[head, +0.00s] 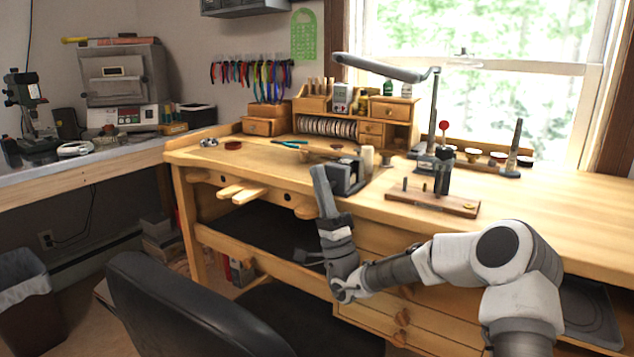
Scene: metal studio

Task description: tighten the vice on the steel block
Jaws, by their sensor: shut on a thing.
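My gripper (319,174) reaches up from below the bench edge to the vice's left front side. It is shut on the vice's handle, which its fingers mostly hide. The steel block cannot be made out clearly at this size. How far apart the vice jaws stand cannot be told.
The wooden workbench (560,215) has clear room on its right. A wooden board with dark posts (432,201) lies right of the vice. A black chair (190,310) stands in front, left of my arm. A lamp (385,67) hangs above.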

